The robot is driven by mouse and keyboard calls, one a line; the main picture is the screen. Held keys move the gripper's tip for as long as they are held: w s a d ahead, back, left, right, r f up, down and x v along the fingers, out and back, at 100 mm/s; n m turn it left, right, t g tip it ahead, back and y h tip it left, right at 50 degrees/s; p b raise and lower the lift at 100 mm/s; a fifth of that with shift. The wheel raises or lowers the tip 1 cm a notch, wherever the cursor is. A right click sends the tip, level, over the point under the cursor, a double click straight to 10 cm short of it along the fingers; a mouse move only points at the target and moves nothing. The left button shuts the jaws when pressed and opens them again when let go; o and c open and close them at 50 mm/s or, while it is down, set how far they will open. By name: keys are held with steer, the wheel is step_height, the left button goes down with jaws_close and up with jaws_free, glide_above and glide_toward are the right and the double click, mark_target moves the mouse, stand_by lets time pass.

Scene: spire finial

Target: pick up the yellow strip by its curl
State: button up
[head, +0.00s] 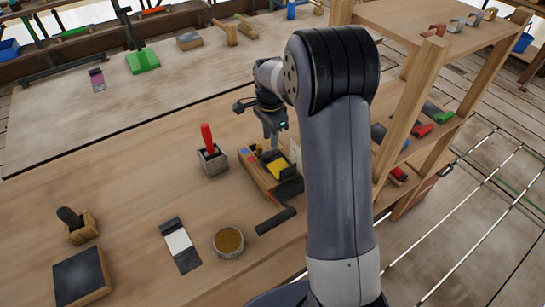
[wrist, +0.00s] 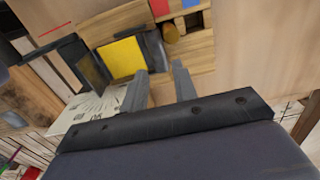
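The yellow strip (head: 276,168) shows as a flat yellow patch in a wooden holder (head: 252,176), beside dark pieces. It is larger in the wrist view (wrist: 122,58). Its curl cannot be made out in either view. My gripper (head: 273,136) is just above the far end of the holder. In the wrist view my gripper (wrist: 160,68) has its two fingers apart with nothing between them. The yellow patch is left of and beyond the fingertips in that view.
A red-handled tool stands in a grey block (head: 213,160) left of the holder. A round tin (head: 228,241), a black bar (head: 276,220) and a black-and-white piece (head: 180,244) lie nearer. A wooden shelf (head: 410,95) rises at right. The bench between is clear.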

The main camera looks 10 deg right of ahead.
mark_target(269, 151)
steer(key=f, duration=0.3)
steer(key=f+p, duration=0.1)
steer(key=f, duration=0.1)
steer(key=shift+s+a, duration=0.2)
steer(key=shift+a, duration=0.05)
steer(key=shift+c, duration=0.2)
jaws_close()
